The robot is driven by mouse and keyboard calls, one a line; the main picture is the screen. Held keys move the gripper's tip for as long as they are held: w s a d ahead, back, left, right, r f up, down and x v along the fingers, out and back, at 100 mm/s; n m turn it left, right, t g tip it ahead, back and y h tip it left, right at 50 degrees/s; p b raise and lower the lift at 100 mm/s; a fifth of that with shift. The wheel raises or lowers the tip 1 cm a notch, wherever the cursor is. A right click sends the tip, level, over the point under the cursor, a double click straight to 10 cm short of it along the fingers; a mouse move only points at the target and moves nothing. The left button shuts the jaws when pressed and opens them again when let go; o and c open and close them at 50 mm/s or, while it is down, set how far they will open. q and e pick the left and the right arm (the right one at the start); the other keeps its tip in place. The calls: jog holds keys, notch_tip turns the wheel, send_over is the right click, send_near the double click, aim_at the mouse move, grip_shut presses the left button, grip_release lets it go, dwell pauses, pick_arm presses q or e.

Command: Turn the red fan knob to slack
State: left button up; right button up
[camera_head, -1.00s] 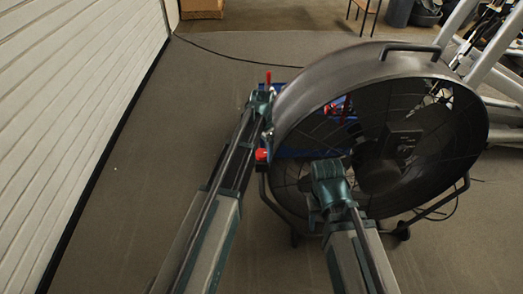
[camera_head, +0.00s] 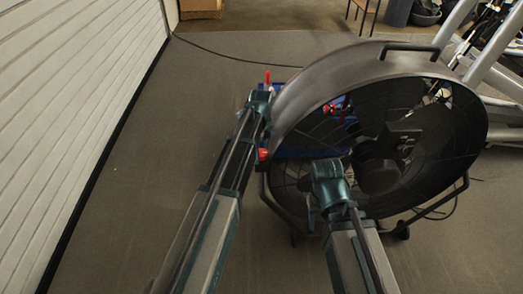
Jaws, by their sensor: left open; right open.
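The large black drum fan (camera_head: 330,78) stands right of centre. A red part (camera_head: 263,154) at its left side, by the stand's pivot, looks like the red fan knob; it is small and partly covered. My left gripper (camera_head: 283,88) is open at the fan's upper left rim, with one red fingertip pointing up; the rim hides part of it.
A white slatted wall (camera_head: 75,95) runs along the left. A black cable (camera_head: 235,57) lies on the floor behind. Grey metal framework (camera_head: 485,65) stands close on the fan's right. The floor between wall and fan is clear.

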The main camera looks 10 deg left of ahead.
aim_at(261, 152)
pick_arm(q)
jog(key=shift+m, duration=0.7)
notch_tip(261, 152, up, 15)
jog(key=p, duration=1.5)
jog(key=s+d+r+n+p, duration=0.4)
jog(key=s+n, duration=0.3)
jog(key=s, duration=0.2)
jog(key=s+d+r+n+y+p, duration=0.1)
jog(key=s+d+r+n+p, duration=0.3)
jog(key=s, duration=0.6)
jog(key=d+n, duration=0.2)
jog(key=n, duration=0.1)
jog(key=shift+s+d+r+p, duration=0.2)
jog(key=shift+d+r+p, duration=0.2)
pick_arm(e)
notch_tip(261, 152, up, 24)
jog(key=shift+f, duration=0.2)
